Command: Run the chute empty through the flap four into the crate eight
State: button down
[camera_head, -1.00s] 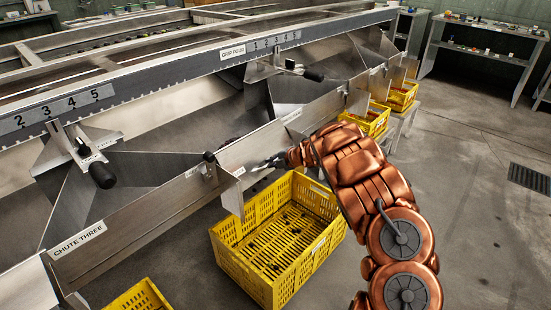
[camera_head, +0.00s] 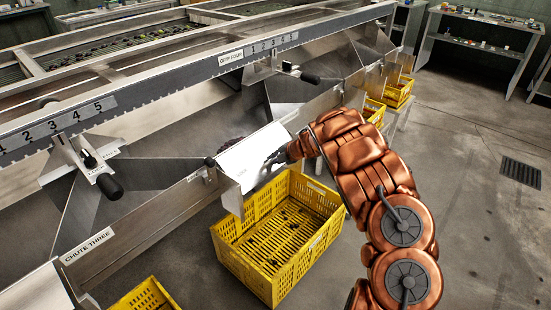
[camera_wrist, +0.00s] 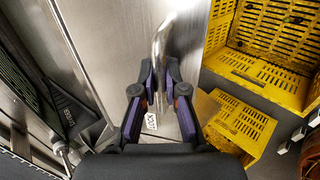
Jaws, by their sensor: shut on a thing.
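A bright steel flap (camera_head: 248,158) on the chute front stands tilted above a yellow crate (camera_head: 222,254). My gripper (camera_head: 278,158) is at the flap's right side in the head view. In the wrist view my gripper (camera_wrist: 160,88) is shut on a bent metal handle (camera_wrist: 160,42). A small white tag (camera_wrist: 151,121) hangs there, its text too small to read. The crate's slatted floor shows with dark spots that I cannot identify. Its label is unreadable. The flap largely hides the chute inside.
A sliding grip (camera_head: 108,186) with a black knob stands left, near the CHUTE THREE plate (camera_head: 88,246). Another grip (camera_head: 308,78) is under the GRIP FOUR scale. More yellow crates stand at lower left (camera_head: 146,298) and right (camera_head: 398,92).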

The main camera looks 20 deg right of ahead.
jog(key=shift+w+r, duration=0.1)
jog(key=shift+r, duration=0.3)
jog(key=c, duration=1.2)
grip_release()
jog(key=shift+f, duration=0.1)
jog(key=shift+d, duration=0.1)
jog(key=shift+s+d+r, duration=0.2)
jog(key=shift+s+r, duration=0.2)
jog(key=shift+s, duration=0.1)
jog(key=v, duration=1)
jog(key=shift+s+r, duration=0.2)
jog(key=shift+r, duration=0.05)
